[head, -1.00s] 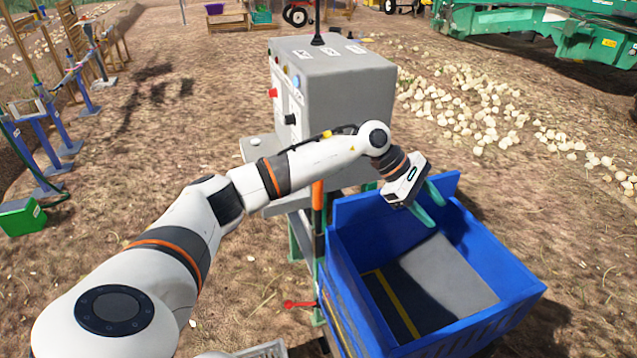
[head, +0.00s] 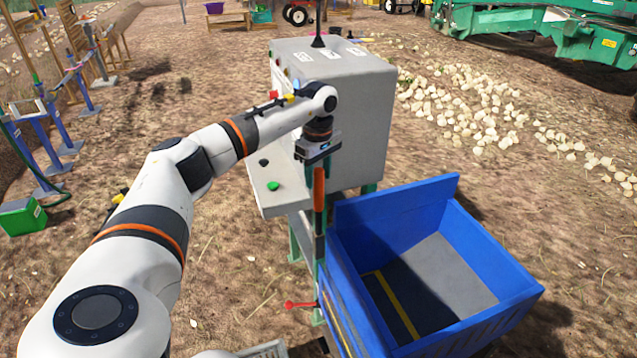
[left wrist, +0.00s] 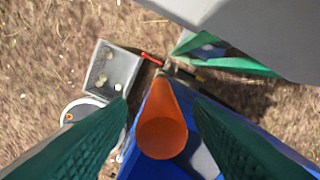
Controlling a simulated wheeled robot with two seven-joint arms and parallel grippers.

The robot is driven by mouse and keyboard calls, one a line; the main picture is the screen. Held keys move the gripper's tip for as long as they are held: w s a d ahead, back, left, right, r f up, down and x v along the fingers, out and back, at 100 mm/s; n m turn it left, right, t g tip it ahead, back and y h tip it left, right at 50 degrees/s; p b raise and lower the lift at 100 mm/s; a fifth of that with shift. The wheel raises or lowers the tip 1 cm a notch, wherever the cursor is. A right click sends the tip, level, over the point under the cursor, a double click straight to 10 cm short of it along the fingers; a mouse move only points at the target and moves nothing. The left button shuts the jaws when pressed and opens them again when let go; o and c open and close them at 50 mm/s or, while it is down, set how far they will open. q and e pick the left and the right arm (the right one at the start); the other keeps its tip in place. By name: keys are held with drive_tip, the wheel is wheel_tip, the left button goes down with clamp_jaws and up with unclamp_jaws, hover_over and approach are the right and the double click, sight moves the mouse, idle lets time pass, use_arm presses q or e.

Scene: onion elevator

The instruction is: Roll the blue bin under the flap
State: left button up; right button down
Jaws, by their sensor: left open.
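The blue bin (head: 400,215) stands open-topped beside the grey control cabinet (head: 345,110), at the lower right of the head view. Its blue side also shows in the left wrist view (left wrist: 135,158). I cannot pick out the flap for certain. My left gripper (head: 318,150) points down in front of the cabinet, above an upright bar with an orange top (head: 319,188). In the left wrist view my two green fingers (left wrist: 161,103) are apart, with the orange end (left wrist: 163,137) showing between them; contact cannot be told. My right gripper is not in view.
A red-knobbed lever (head: 290,304) sticks out low beside the bin. A grey shelf with a green button (head: 273,185) juts from the cabinet. A grey tray (left wrist: 112,72) holds several pale pieces. Onions (head: 470,110) lie scattered behind right.

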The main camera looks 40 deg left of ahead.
sight(319, 185)
use_arm(q)
drive_tip(key=shift+f, duration=1.9)
clamp_jaws()
